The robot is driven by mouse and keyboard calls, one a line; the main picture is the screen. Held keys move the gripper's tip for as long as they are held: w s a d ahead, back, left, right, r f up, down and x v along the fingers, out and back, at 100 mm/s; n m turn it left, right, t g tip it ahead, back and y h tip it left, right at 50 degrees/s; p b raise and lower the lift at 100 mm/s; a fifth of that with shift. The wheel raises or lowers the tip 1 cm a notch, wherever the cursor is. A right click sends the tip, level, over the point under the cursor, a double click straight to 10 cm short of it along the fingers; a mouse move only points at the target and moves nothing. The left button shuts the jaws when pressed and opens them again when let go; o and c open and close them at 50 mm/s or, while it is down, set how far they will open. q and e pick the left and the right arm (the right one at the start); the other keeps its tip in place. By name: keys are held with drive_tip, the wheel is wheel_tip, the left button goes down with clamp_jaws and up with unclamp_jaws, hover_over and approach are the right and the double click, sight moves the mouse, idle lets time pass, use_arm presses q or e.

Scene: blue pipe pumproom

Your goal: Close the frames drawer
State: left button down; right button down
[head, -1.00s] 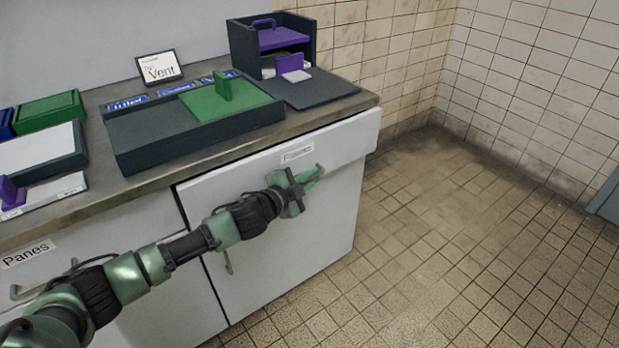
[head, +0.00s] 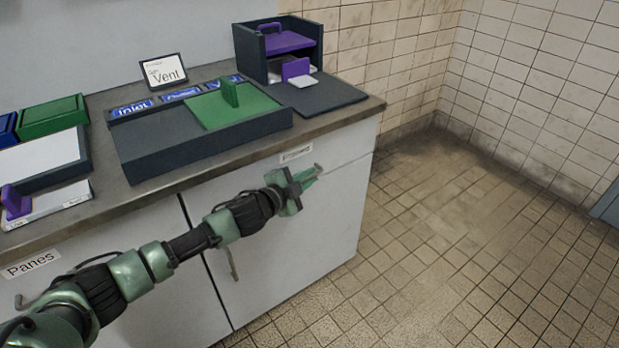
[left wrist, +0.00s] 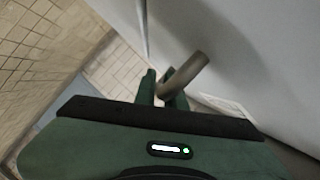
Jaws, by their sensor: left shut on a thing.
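The frames drawer (head: 348,147) is the white drawer at the right end of the counter, with a small label (head: 297,152) on its front. Its front looks about flush with the cabinet below, with no clear gap at the top. My left gripper (head: 306,178) is at the drawer front and shut on its grey bar handle (head: 318,167), whose end sticks out past the fingers. In the left wrist view the handle (left wrist: 187,72) lies between the two fingers (left wrist: 160,92), beside the white front. My right gripper is not in view.
A panes drawer label (head: 30,264) is at left. Tiled floor (head: 440,240) at right is clear.

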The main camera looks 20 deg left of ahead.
use_arm(q)
drive_tip(key=shift+w+a+r, duration=0.1)
drive_tip(key=shift+a, duration=0.15)
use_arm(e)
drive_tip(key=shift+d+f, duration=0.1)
